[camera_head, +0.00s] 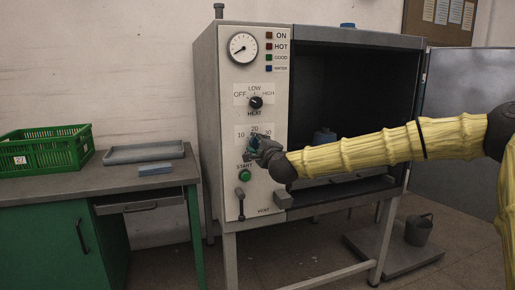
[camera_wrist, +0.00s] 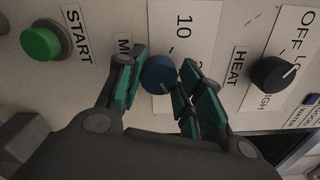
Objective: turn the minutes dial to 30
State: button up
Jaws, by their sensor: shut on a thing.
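The minutes dial is a blue round knob (camera_wrist: 158,76) on the pale control panel, seen in the wrist view. My gripper (camera_wrist: 155,82) has its teal-padded fingers on either side of the dial and is shut on it. In the head view my gripper (camera_head: 258,147) covers the dial, below the printed numbers 10, 20 and 30. The wrist view shows the 10 above the dial, with the other numbers partly hidden by a finger. I cannot tell which number the dial points to.
The heat knob (camera_head: 255,102) is above the dial and the green start button (camera_head: 244,176) is below it. A lever (camera_head: 241,204) hangs lower on the panel. The machine's chamber (camera_head: 352,85) is open on the right. A bench (camera_head: 150,178) with a green crate (camera_head: 45,150) stands left.

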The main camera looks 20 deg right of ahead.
dwell(0.4)
jog(key=o, duration=1)
jog(key=shift+o, duration=0.2)
jog(key=s, duration=1.2)
jog(key=shift+d, duration=0.25)
